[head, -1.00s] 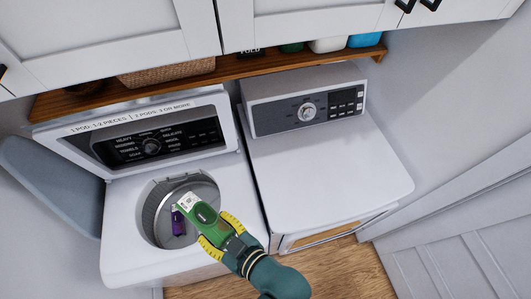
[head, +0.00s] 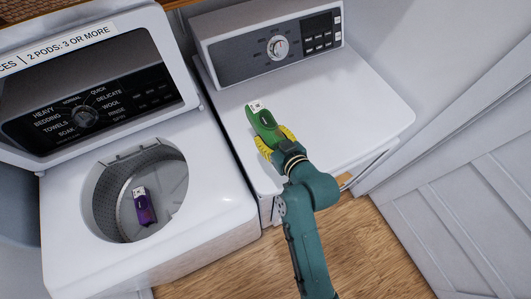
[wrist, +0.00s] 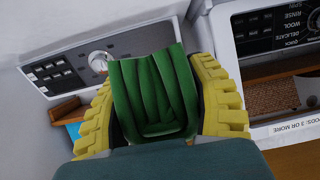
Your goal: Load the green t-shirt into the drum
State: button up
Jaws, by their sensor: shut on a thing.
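The green t-shirt (head: 264,126) is a compact green bundle with a white label at its far end. My gripper (head: 275,141) is shut on it, yellow fingers on both sides, and holds it over the dryer's white top. The wrist view also shows the folded green cloth (wrist: 155,92) between the yellow fingers. The open washer drum (head: 102,201) is to the left of my gripper, with a purple item with a white label (head: 144,209) inside it. The t-shirt is outside the drum.
The washer's raised lid and dark control panel (head: 85,112) stand behind the drum. The dryer (head: 345,120) is on the right, its top clear apart from my gripper and its load. A white panelled door (head: 470,190) is at the far right, above wooden floor (head: 375,245).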

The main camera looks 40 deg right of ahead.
notch_tip(320, 180, down, 10)
jog(key=shift+r+b, duration=0.2)
jog(key=shift+b, duration=0.2)
dwell(0.3)
jog(key=shift+f, duration=0.2)
jog(key=o, duration=1.2)
jog(key=shift+s, duration=0.1)
